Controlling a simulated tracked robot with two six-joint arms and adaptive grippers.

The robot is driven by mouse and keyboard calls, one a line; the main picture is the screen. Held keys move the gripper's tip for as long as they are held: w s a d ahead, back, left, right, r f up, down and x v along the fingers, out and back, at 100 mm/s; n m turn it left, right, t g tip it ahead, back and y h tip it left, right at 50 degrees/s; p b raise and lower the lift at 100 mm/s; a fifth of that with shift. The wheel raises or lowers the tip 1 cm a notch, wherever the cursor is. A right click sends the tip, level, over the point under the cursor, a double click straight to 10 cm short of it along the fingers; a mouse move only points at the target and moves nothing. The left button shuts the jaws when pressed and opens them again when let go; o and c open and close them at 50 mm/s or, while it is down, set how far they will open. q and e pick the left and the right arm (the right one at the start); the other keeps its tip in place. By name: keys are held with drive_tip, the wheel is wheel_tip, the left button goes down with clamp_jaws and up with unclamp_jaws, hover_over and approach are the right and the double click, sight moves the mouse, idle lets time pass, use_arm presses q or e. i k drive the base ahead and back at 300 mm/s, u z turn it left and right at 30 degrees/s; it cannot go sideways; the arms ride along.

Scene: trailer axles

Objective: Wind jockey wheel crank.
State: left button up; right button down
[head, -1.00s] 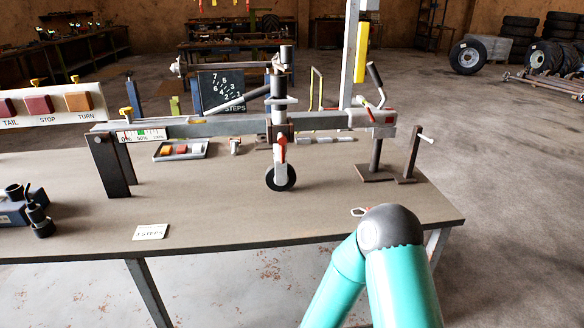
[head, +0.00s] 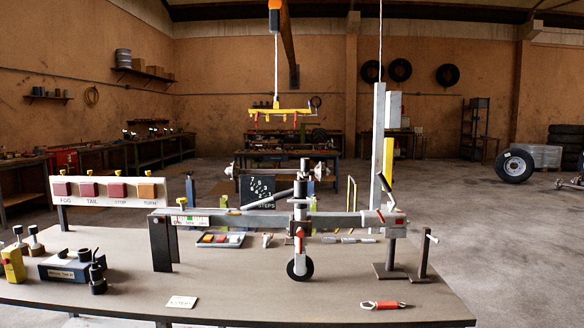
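The jockey wheel stands at the middle of the drawbar, with its upright tube (head: 304,184) above the beam. Its black wheel (head: 300,267) hangs below, at the bench top. A red handle (head: 299,236) shows on the front of the tube, just below the beam. A slanted grey bar (head: 268,198) runs down to the left from the upper tube; I cannot tell whether it is the crank. The grey drawbar (head: 250,221) lies level on dark posts. Neither of my grippers is in view.
The bench (head: 235,277) has free room in front of the wheel. A red-handled tool (head: 383,305) and a white card (head: 181,302) lie near its front edge. A lamp board (head: 108,190) stands at left. A yellow lifting beam (head: 280,111) hangs behind.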

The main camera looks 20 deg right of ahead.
sight(305, 162)
drive_tip(key=u, duration=0.15)
drive_tip(key=i, duration=1.4)
drive_tip(key=z, duration=0.65)
